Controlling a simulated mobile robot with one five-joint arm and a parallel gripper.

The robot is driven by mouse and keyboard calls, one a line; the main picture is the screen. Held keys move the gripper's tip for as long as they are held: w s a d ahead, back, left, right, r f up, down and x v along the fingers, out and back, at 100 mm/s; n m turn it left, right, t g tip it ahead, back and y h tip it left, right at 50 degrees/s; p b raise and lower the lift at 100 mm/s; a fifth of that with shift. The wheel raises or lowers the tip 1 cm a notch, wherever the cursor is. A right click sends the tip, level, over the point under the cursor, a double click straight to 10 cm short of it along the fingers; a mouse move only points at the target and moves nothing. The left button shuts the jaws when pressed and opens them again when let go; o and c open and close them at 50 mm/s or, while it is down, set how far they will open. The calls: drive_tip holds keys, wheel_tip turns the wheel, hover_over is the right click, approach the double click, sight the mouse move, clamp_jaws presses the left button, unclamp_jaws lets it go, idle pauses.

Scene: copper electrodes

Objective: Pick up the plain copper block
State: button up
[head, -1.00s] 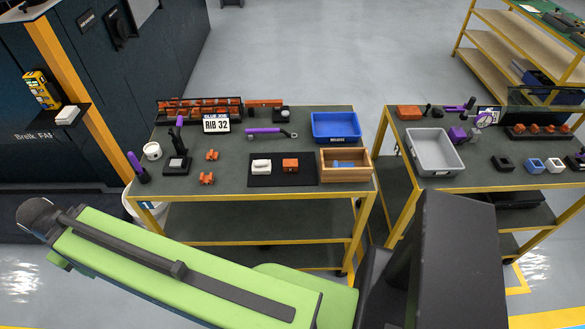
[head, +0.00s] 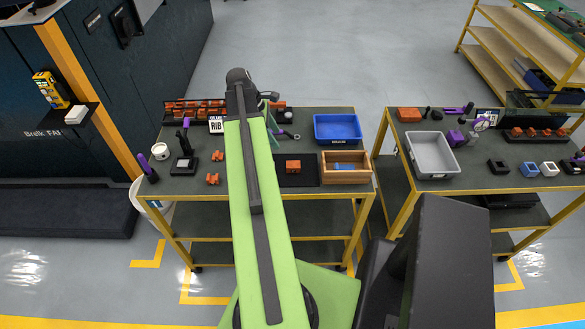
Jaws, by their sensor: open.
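A copper-orange block (head: 293,167) with a small dark mark on top lies on the black mat (head: 312,180) on the near table. Two smaller copper-orange pieces lie left of my arm, one nearer (head: 213,179) and one farther (head: 217,156); they look notched. I cannot tell for certain which is the plain one. My green arm reaches over the table, left of the mat, and covers part of it. My gripper's jaws are hidden behind the arm. A small dark part shows right of the arm's far end, too unclear to name.
A blue bin (head: 337,141) and a wooden box (head: 345,182) stand right of the mat. A black stand (head: 182,165) and a white cup (head: 161,151) are at left. Orange parts in a rack line the back. A second table with a grey bin (head: 432,172) stands at right.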

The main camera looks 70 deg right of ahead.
drive_tip(key=b, duration=1.1)
hover_over(293, 165)
drive_tip(key=w+a, duration=0.1)
drive_tip(key=w, duration=0.1)
wheel_tip(293, 165, down, 12)
drive_tip(key=shift+r, duration=0.3)
drive_tip(key=b+x, duration=0.5)
drive_tip(key=shift+d+f, duration=0.25)
drive_tip(key=shift+r, duration=0.2)
clamp_jaws()
